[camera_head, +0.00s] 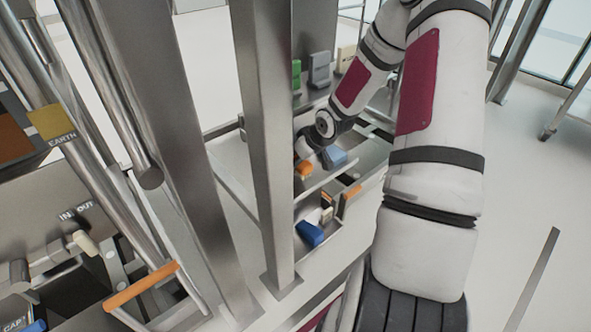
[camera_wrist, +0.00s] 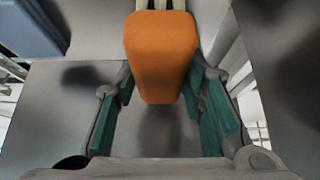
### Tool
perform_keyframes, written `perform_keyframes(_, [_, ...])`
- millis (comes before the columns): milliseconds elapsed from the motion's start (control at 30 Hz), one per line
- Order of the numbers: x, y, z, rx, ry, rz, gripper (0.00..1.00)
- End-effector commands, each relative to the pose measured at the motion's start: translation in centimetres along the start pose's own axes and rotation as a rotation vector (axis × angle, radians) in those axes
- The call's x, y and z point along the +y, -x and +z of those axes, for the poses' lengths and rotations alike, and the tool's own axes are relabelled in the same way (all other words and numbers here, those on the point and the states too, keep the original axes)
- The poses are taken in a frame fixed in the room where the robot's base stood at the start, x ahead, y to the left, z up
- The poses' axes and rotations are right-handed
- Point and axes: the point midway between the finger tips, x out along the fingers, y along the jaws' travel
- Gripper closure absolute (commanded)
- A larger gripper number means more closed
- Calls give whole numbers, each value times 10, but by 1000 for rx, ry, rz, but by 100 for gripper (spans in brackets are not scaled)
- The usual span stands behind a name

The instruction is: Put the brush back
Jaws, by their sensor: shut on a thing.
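The orange block-shaped body of what looks like the brush (camera_wrist: 160,55) is between the teal-padded fingers of my gripper (camera_wrist: 162,110) in the wrist view. Pale strips show at its far end; bristles cannot be made out. My gripper is shut on it. A grey metal surface lies beneath, and the gap to it cannot be judged. In the head view the orange piece (camera_head: 304,169) shows at a grey metal shelf behind the steel post, with my gripper partly hidden there.
A light blue item (camera_head: 333,157) lies just right of the orange piece. Green (camera_head: 296,75) and grey (camera_head: 319,70) items stand behind. A thick steel post (camera_head: 268,130) stands close left.

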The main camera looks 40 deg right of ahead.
Motion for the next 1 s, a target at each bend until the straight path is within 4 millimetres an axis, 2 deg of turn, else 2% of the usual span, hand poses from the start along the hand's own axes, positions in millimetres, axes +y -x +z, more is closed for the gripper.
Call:
perform_keyframes(167, [0, -7, -5, -1, -1, 0, 89])
perform_keyframes(433, [0, -33, 12, -2, 0, -1, 89])
perform_keyframes(833, [0, -36, 14, 0, -1, 0, 89])
perform_keyframes(867, [0, -36, 14, 0, -1, 0, 61])
perform_keyframes(933, [0, -35, 14, 0, -1, 0, 45])
perform_keyframes(1000, [0, -35, 14, 0, -1, 0, 43])
